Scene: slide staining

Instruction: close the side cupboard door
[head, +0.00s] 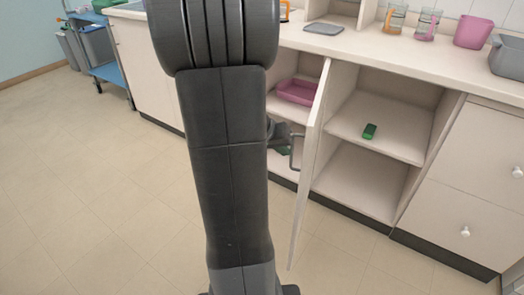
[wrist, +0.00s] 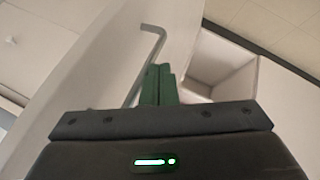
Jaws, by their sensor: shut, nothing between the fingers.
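The side cupboard door (head: 309,165) is pale and stands open, swung out from the cabinet and seen almost edge-on in the head view. Its grey bar handle (head: 297,152) is on the door's left face. In the wrist view the door (wrist: 95,70) fills the left and middle, with the bent handle (wrist: 152,45) rising just behind my fingers. My gripper (wrist: 160,72) is shut and empty, its green fingers together close to the handle. I cannot tell whether they touch it. My arm hides much of the gripper in the head view.
Drawers (head: 470,190) stand to the right. The counter above holds beakers and a pink container (head: 473,33). A blue cart (head: 108,70) is at far left. The floor in front is clear.

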